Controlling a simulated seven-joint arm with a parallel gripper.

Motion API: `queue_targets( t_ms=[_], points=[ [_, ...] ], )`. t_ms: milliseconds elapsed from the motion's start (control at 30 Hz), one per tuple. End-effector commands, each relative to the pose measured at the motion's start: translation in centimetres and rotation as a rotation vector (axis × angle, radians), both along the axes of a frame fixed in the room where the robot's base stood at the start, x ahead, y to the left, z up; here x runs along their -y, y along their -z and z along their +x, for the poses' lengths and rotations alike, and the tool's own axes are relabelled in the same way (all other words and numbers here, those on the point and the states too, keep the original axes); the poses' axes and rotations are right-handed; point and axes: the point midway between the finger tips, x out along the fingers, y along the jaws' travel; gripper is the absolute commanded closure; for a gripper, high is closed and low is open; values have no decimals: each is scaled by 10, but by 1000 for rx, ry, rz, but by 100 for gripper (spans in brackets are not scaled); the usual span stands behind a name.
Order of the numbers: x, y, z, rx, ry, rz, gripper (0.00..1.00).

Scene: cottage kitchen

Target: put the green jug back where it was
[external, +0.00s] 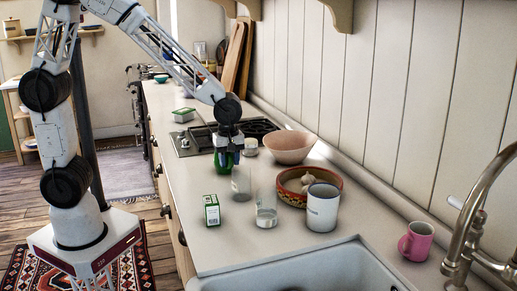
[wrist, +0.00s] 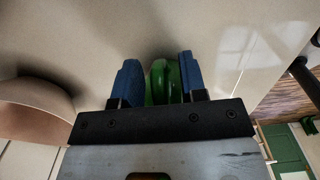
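The green jug (external: 224,160) is at my gripper over the middle of the counter, partly hidden by the fingers. My gripper (external: 229,156) points down at it. In the wrist view, the green jug (wrist: 165,82) fills most of the space between the two blue fingers of my gripper (wrist: 160,82), which appear closed on it. I cannot tell whether the jug's base touches the counter.
Close by on the counter (external: 210,250) stand two clear glasses (external: 266,209), a green-and-white box (external: 212,210), a white mug (external: 322,207), a patterned bowl (external: 293,190) and a pinkish bowl (external: 289,147). A hob (external: 200,140) lies behind. A pink mug (external: 416,241) stands by the sink (external: 290,275).

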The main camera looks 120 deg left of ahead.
Motion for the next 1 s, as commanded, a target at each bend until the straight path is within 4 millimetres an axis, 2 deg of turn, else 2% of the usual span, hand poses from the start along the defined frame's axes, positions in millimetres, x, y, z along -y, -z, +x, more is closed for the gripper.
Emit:
queue_targets(
  t_ms=[367, 567, 1000],
  points=[
    [0, -11, 0, 2, 0, 1, 61],
    [0, -35, 1, 4, 0, 2, 61],
    [0, -102, 0, 2, 0, 1, 61]
  ],
)
